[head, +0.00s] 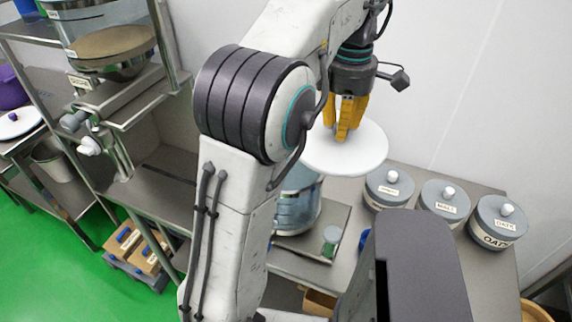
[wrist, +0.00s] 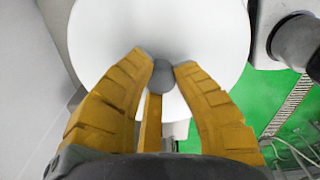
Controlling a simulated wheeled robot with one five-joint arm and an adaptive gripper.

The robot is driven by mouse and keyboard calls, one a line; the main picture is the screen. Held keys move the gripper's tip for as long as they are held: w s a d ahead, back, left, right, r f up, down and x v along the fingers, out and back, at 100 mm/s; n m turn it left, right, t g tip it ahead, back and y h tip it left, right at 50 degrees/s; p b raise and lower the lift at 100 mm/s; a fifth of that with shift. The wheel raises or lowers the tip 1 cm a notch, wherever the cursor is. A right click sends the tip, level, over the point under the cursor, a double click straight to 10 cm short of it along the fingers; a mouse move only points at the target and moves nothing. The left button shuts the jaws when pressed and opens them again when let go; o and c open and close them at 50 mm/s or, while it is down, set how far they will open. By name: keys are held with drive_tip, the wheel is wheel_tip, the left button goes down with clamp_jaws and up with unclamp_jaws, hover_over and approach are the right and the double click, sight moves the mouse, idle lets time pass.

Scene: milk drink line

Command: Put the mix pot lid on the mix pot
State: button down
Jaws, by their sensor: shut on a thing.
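A wide white round lid (head: 355,153), which I take to be the mix pot lid, hangs from my gripper (head: 346,136). In the wrist view the yellow fingers are shut around its grey knob (wrist: 162,77), and the white disc (wrist: 200,22) spreads out beyond the fingertips. The lid looks roughly level. A clear bluish vessel (head: 297,205) stands on the bench below and left of the lid, its top hidden by the lid and my arm. I cannot tell for sure whether this vessel is the mix pot, nor how high the lid is above it.
Three grey lidded jars (head: 443,197) with labels stand on the bench right of the lid. A metal rack (head: 130,100) with a hopper (head: 110,40) stands at left. Green floor is open at lower left.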

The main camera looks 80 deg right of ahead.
drive_tip(key=shift+w+a+n, duration=0.1)
drive_tip(key=shift+n, duration=0.2)
drive_tip(key=shift+w+f, duration=0.1)
drive_tip(key=shift+w, duration=0.15)
drive_tip(key=w+d+f+p, duration=0.2)
drive_tip(key=w+d+f, duration=0.2)
drive_tip(key=w+f, duration=0.6)
drive_tip(key=shift+w+f, duration=0.15)
drive_tip(key=shift+f, duration=0.25)
drive_tip(key=shift+f, duration=0.1)
drive_tip(key=c, duration=1.1)
unclamp_jaws()
